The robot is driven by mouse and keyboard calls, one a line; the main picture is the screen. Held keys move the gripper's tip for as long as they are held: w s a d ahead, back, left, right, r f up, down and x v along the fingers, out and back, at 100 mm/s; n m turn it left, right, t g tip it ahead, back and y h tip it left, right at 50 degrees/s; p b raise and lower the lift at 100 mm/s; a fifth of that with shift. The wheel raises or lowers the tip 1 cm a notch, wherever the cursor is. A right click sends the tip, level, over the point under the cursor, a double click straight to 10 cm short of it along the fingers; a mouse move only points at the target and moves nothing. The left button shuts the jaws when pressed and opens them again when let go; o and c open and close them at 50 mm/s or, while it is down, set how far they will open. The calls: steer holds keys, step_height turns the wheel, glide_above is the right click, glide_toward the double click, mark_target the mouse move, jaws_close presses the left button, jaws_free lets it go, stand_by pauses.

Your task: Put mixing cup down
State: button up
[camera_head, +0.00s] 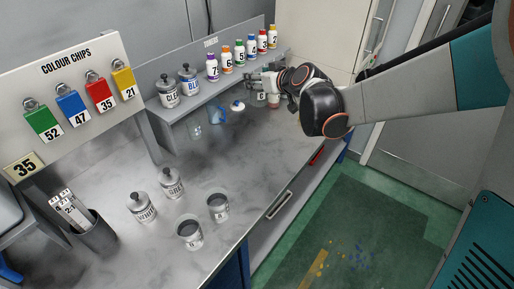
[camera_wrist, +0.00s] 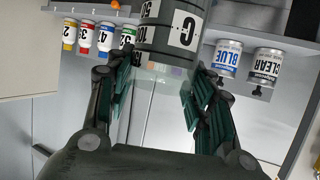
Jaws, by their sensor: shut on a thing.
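The mixing cup (camera_wrist: 168,38) is a grey cup with a white label marked C. It sits between the dark green finger pads of my gripper (camera_wrist: 165,78), which is shut on it. In the head view my gripper (camera_head: 264,86) is above the bench near the right end of the bottle shelf. The cup (camera_head: 262,97) is small there and partly hidden by the fingers. I cannot tell from these views whether its base touches the bench.
Two open grey cups (camera_head: 190,232) (camera_head: 218,207) stand at the bench's front. Two lidded tins (camera_head: 142,206) (camera_head: 171,183) stand behind them. Several numbered bottles (camera_head: 239,53) and two tins (camera_head: 189,80) line the shelf. The marbled bench (camera_head: 240,160) has a clear middle.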

steer(key=shift+w+a+r, duration=0.1)
steer(key=shift+a+r, duration=0.4)
steer(key=shift+a, duration=0.05)
steer(key=shift+a+f, duration=0.1)
steer(key=shift+f, duration=0.15)
step_height(320, 180, down, 19)
steer(key=b, duration=0.7)
steer(key=shift+f, duration=0.1)
steer(key=shift+f, duration=0.1)
steer(key=o, duration=1.2)
